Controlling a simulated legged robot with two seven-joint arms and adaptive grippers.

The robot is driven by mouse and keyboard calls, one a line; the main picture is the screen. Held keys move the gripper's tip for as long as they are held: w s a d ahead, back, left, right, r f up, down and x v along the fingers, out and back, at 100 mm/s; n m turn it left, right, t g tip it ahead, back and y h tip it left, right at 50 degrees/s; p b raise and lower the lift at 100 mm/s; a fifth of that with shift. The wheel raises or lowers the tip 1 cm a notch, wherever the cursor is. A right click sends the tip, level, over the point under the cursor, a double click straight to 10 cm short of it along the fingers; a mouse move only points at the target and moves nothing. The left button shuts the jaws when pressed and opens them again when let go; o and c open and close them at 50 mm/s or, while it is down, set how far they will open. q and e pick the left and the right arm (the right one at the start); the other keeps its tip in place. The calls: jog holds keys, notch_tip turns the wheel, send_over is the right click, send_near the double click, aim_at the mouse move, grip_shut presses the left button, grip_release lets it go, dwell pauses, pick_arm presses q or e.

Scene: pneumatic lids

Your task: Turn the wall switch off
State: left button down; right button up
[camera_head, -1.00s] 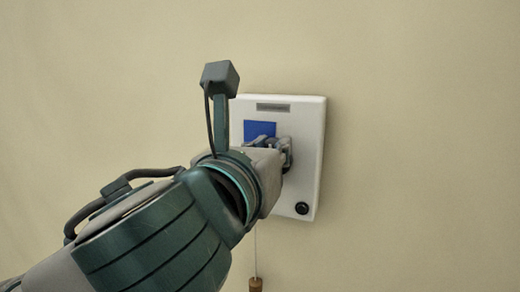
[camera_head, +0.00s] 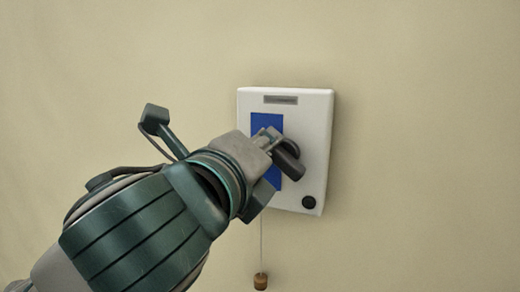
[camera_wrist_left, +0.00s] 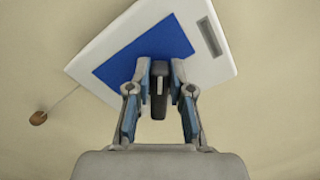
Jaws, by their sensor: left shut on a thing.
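The wall switch is a white box (camera_head: 314,130) on the wall, with a blue plate (camera_head: 266,122) and a dark turning handle (camera_head: 288,164). In the head view the handle is tilted, its lower end towards the lower right. My left gripper (camera_head: 275,143) comes in from the lower left and is shut on this handle, partly covering it and the plate. In the left wrist view the two fingers (camera_wrist_left: 161,72) stand on either side of the dark handle (camera_wrist_left: 159,98), with the blue plate (camera_wrist_left: 120,70) behind. My right gripper is not in view.
A round black button (camera_head: 309,202) sits at the box's lower right, and a grey label (camera_head: 281,100) at its top. A cord with a brown wooden end (camera_head: 260,281) hangs below the box. The surrounding beige wall (camera_head: 430,150) is bare.

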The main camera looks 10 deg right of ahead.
pick_arm(q)
jog(key=n, duration=0.1)
jog(key=f+n+b, duration=0.1)
jog(key=n, duration=0.1)
jog(key=n+b, duration=0.1)
jog(key=n, duration=0.1)
jog(key=shift+w+a+f, duration=0.1)
jog(key=shift+w+f, duration=0.15)
jog(key=shift+f+n+b, duration=0.15)
jog(key=shift+n+b, duration=0.2)
jog(key=shift+n, duration=0.85)
jog(key=shift+a, duration=0.1)
